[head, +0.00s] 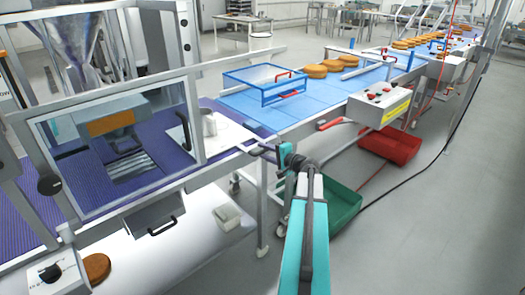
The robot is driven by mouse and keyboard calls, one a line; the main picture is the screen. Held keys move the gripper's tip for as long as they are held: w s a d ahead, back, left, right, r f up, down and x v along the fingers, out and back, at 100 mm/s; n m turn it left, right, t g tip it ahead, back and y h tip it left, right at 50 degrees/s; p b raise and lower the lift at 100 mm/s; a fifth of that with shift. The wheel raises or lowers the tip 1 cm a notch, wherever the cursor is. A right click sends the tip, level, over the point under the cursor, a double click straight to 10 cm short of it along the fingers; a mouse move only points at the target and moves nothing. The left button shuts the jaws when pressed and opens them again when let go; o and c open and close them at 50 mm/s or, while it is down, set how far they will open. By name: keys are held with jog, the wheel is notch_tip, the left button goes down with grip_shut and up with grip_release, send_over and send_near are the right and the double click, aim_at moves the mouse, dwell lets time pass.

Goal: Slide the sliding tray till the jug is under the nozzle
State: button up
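A small grey metal jug (210,125) stands upright on a white sliding tray (233,138), just right of the framed clear guard. Behind the guard is a grey block with an orange front (110,123). Steel parts lie below it, and I cannot make out which part is the nozzle. The jug is to the right of this block, not under it. My gripper (262,150) is at the tray's near right corner, at the end of my teal arm. It is small and dark here, so I cannot tell whether its fingers are open or hold the tray's edge.
A blue conveyor (330,97) with several brown rounds runs to the back right. A clear blue-framed guard (265,82) stands over it. A control box (380,104) hangs on its near side. Green (338,208) and red (391,147) crates sit on the floor below.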

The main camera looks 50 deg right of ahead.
jog(key=shift+w+f, duration=0.1)
jog(key=shift+w, duration=0.4)
grip_shut()
jog(key=shift+a, duration=0.1)
jog(key=shift+f, duration=0.1)
